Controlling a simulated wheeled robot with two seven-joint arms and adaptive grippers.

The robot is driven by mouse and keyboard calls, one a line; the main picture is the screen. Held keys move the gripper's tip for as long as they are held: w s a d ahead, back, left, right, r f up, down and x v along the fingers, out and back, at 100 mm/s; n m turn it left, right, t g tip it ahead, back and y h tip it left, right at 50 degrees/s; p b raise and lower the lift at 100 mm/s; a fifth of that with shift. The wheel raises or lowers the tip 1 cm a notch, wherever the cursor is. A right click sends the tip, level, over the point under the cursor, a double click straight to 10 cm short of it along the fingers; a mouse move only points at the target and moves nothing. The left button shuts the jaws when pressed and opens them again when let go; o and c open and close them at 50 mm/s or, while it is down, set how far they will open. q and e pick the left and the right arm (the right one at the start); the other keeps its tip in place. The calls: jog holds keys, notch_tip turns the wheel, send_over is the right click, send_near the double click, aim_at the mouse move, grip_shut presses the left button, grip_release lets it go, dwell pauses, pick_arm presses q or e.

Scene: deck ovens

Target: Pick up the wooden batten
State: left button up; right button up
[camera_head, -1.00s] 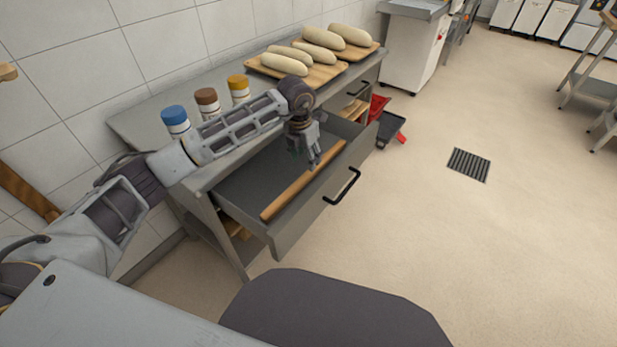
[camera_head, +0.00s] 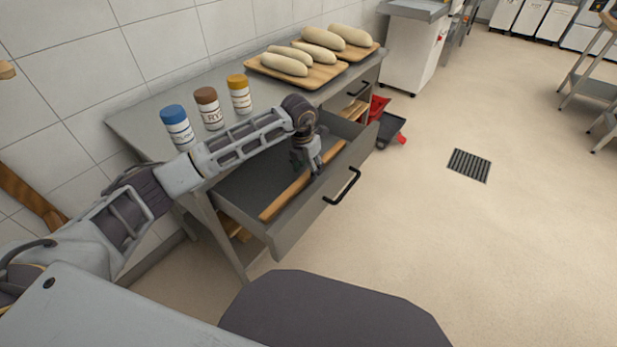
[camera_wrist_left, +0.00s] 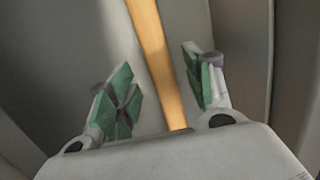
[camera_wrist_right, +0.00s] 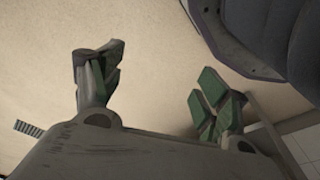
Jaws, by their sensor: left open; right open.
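The wooden batten (camera_head: 287,196) lies lengthwise in the open drawer (camera_head: 240,186), along its front side. My left gripper (camera_head: 308,168) is down in the drawer over the batten's middle and hides part of it. In the left wrist view the batten (camera_wrist_left: 155,60) runs between the two spread green-padded fingers of my left gripper (camera_wrist_left: 163,92), with a gap on both sides. My right gripper (camera_wrist_right: 152,88) shows only in the right wrist view. It is open and empty, with floor behind it.
Blue, brown and yellow-capped jars (camera_head: 211,108) stand on the counter (camera_head: 140,122). Dough loaves (camera_head: 284,64) lie on wooden boards behind them. The black drawer handle (camera_head: 342,188) sticks out in front.

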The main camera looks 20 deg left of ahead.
aim_at(308, 173)
pick_arm(q)
jog(key=shift+w+d+f, duration=0.1)
jog(key=shift+w+f, duration=0.1)
jog(key=shift+f, duration=0.85)
pick_arm(e)
jog(key=shift+s+a+r, duration=0.1)
jog(key=shift+a+r, duration=0.1)
jog(key=shift+r, duration=0.6)
pick_arm(q)
jog(key=shift+c, duration=0.4)
grip_shut()
pick_arm(e)
jog(key=shift+w, duration=0.2)
pick_arm(q)
jog(key=shift+r, duration=0.1)
jog(key=shift+r, duration=0.7)
notch_tip(308, 173, up, 8)
jog(key=p, duration=0.1)
jog(key=shift+r, duration=0.25)
pick_arm(e)
jog(key=shift+s+d+f, duration=0.1)
jog(key=shift+d+f, duration=0.1)
jog(key=shift+f, duration=0.55)
jog(key=shift+s+d+f, duration=0.15)
jog(key=shift+f, duration=0.65)
jog(key=shift+s+d+f, duration=0.1)
jog(key=shift+d+f, duration=0.1)
jog(key=shift+f, duration=0.55)
